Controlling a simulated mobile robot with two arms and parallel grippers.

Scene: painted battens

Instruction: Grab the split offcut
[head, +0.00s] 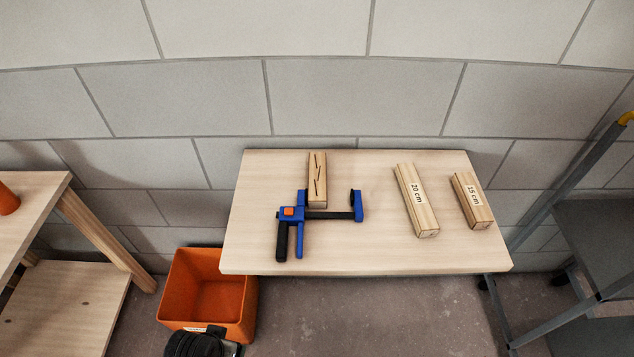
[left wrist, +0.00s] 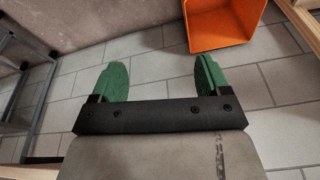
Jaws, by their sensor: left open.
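In the head view the split offcut (head: 317,181), a short wooden block with dark cracks along its top, lies at the back of the pale wooden table (head: 365,245), left of the middle. A blue and black clamp (head: 322,215) lies right in front of it, very close to its near end; I cannot tell whether they touch. My left gripper (left wrist: 155,80) shows in the left wrist view with two green fingertips wide apart and nothing between them. It is away from the offcut, which is not in that view. My right gripper is in neither view.
Two wooden battens, marked 20 cm (head: 416,200) and 15 cm (head: 472,201), lie to the right on the table. An orange bin (head: 208,335) stands on the floor at left; the wrist view shows an orange bin (left wrist: 222,28) too. A grey step ladder (head: 570,180) stands at right.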

